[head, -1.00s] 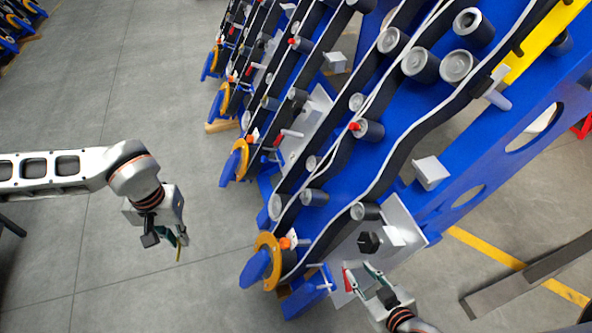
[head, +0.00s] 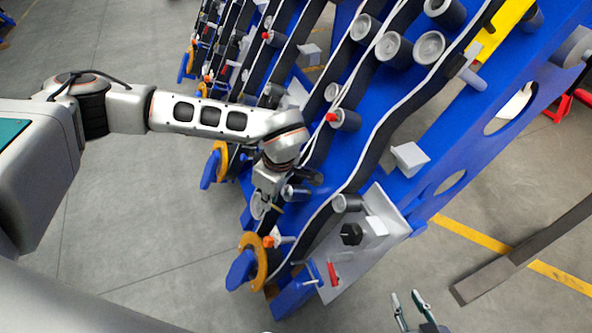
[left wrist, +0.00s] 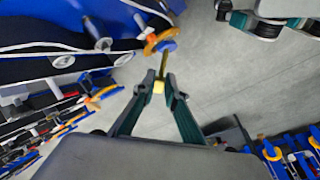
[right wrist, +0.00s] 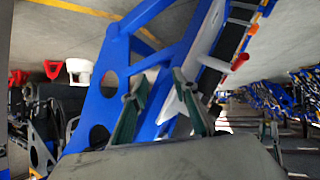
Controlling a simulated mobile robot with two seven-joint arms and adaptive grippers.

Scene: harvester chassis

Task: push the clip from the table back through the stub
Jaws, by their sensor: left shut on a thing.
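My left gripper (head: 266,208) is over the lower end of the blue chassis. In the left wrist view its fingers (left wrist: 160,84) are shut on a thin yellow pin-like piece, likely the clip (left wrist: 163,68), which sticks out past the fingertips. Beyond it are an orange-yellow ring and blue disc (left wrist: 160,42), apart or touching I cannot tell. In the head view an orange-tipped stub (head: 268,241) sits by that ring; I cannot tell if it is the task's stub. My right gripper (head: 412,305) is open and empty at the bottom; its fingers (right wrist: 160,90) are apart in the right wrist view.
The blue chassis (head: 445,130) carries black belts and grey rollers (head: 347,203). A grey plate (head: 365,250) bears a black knob (head: 351,234) and a red handle (head: 333,272). A dark beam (head: 520,250) lies at right. No table is recognisable.

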